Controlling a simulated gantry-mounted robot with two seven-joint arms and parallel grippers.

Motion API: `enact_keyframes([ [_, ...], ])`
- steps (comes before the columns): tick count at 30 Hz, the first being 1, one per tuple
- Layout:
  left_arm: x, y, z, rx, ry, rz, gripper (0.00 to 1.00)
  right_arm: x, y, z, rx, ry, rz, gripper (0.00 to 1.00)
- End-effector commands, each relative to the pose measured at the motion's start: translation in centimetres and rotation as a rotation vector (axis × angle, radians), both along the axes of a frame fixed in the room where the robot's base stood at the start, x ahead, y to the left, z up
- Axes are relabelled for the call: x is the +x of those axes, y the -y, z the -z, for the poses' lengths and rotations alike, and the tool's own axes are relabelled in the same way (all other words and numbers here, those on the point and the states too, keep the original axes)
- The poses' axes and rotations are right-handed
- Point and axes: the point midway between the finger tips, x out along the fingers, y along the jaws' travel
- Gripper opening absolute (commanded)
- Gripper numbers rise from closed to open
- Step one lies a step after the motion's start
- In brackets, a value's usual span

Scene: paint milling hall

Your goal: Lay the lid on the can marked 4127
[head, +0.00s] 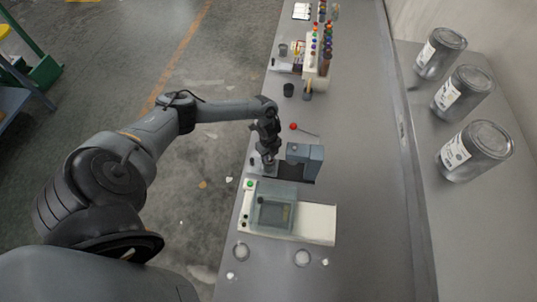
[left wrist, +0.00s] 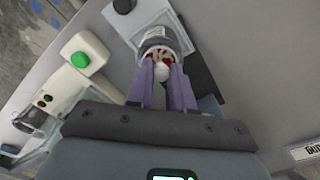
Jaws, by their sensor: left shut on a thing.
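Three grey metal cans with white labels stand on the right: a far one (head: 440,52), a middle one (head: 461,91) and a near one (head: 475,150). Their label marks are too small to read. My left gripper (head: 267,160) is over the bench, well left of the cans. In the left wrist view its purple fingers (left wrist: 162,88) are shut on a small white rounded piece (left wrist: 162,73). Just beyond the fingertips is a round, grey-rimmed thing with red in it (left wrist: 164,44). I cannot tell whether the held piece belongs to a lid.
A grey block-like device (head: 305,158) stands right of the gripper. A cream machine with a window (head: 310,222) is nearer, its green button also in the left wrist view (left wrist: 80,59). A red-tipped stick (head: 305,129) lies beyond. Racks of coloured bottles (head: 326,55) stand far back.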

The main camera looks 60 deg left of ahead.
Motion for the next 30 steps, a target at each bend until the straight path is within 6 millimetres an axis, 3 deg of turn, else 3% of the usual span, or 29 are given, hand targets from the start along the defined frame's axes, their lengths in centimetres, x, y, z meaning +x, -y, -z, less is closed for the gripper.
enact_keyframes([
  [14,0.0,0.02,0.17,0.0,0.0,0.0,0.0,-0.01,-0.05,0.04,0.002,0.0,0.002,0.33],
  [15,0.0,0.02,0.17,0.0,0.0,0.0,0.27,0.0,-0.06,0.04,0.003,0.0,0.002,0.33],
  [19,0.0,0.02,0.17,0.0,0.0,0.0,0.47,0.0,-0.13,0.04,0.005,0.0,0.004,0.33],
  [20,0.0,0.02,0.17,0.0,0.0,0.0,0.51,0.0,-0.15,0.03,0.007,0.0,0.004,0.33],
  [26,0.0,0.02,0.17,0.0,0.0,0.0,0.51,0.01,-0.22,0.02,0.009,0.0,0.006,0.33],
  [30,-0.01,0.02,0.17,0.0,0.0,0.0,0.72,0.0,-0.22,0.03,0.009,0.0,0.006,0.33],
])
